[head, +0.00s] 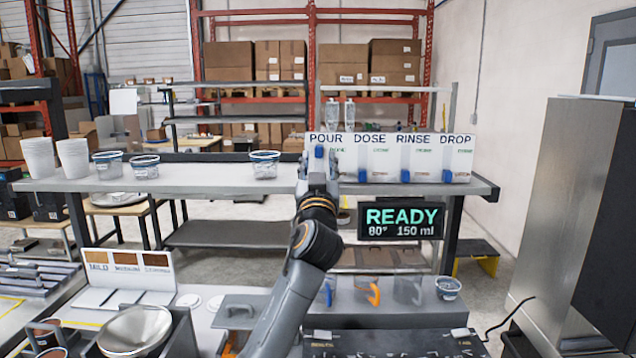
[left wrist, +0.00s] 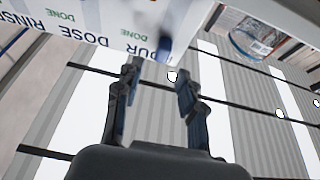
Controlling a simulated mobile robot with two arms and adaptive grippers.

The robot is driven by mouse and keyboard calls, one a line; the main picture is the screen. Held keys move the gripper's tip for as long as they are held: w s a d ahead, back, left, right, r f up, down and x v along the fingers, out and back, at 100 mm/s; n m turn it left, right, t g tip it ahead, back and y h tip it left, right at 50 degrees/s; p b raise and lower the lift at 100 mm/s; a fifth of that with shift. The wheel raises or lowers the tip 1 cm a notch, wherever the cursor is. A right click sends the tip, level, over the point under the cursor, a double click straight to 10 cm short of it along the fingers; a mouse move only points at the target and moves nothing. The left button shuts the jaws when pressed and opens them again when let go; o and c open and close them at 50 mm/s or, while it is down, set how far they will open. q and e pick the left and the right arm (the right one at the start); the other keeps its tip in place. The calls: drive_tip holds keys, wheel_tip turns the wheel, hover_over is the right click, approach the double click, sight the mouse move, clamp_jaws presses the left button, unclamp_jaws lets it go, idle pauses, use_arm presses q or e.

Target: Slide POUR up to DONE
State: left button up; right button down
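The POUR panel (head: 336,141) is the leftmost of the labelled white dispenser fronts on the shelf. Its blue slider (head: 319,151) stands high, near the POUR lettering and above the level of the other sliders. My left gripper (head: 318,178) reaches up from below in front of this panel and hides its lower part. In the left wrist view, which is turned over, my left gripper (left wrist: 158,72) is open, with a gap between its fingers. The blue POUR slider (left wrist: 164,50) shows just beyond the fingertips. Whether they touch it I cannot tell. My right gripper is out of view.
The DOSE slider (head: 362,176), RINSE slider (head: 405,176) and DROP slider (head: 447,176) sit low on their panels. A display (head: 400,220) below the shelf reads READY, 80°, 150 ml. A clear tub (head: 264,165) stands left of the panels.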

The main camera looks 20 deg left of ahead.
use_arm(q)
drive_tip(key=v, duration=0.8)
